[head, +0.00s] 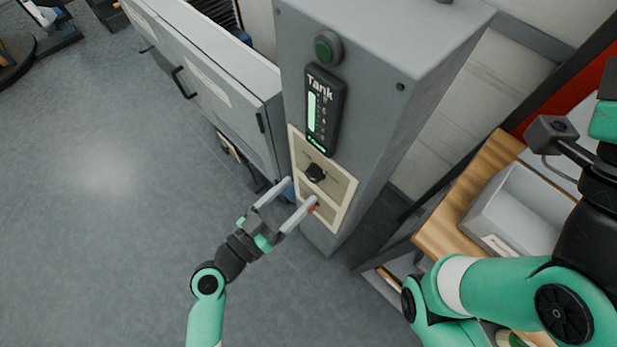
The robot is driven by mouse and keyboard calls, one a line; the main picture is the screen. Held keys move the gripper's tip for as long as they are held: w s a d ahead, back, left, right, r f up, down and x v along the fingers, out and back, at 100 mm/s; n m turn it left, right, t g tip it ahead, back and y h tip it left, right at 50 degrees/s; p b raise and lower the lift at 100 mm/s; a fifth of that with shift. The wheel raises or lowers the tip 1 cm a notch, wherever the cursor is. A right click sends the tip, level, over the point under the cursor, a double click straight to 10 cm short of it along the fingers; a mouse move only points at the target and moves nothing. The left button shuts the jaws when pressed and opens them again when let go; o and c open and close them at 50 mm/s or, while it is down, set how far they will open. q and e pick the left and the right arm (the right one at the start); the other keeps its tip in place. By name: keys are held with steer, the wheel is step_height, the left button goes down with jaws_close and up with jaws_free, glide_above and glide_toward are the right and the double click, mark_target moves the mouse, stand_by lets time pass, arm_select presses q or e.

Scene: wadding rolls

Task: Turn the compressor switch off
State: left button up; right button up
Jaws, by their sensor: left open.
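The compressor switch is a black rotary knob (315,172) on a beige plate (346,187) low on the front of a grey cabinet (373,130). My left gripper (300,190) is open, with its two pale fingers apart and pointing at the lower part of the plate. I cannot tell whether a fingertip touches the plate. A small red spot shows by the right fingertip. My right arm is at the right edge, and its gripper fingers do not show.
A lit Tank gauge (323,112) and a green round button (327,47) are above the knob. A grey machine (215,85) stands to the left. A wooden bench (470,200) with a grey bin (520,205) is on the right.

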mark_target(310, 178)
arm_select(q)
steer(key=x, duration=0.5)
steer(key=shift+w, duration=0.1)
jaws_close()
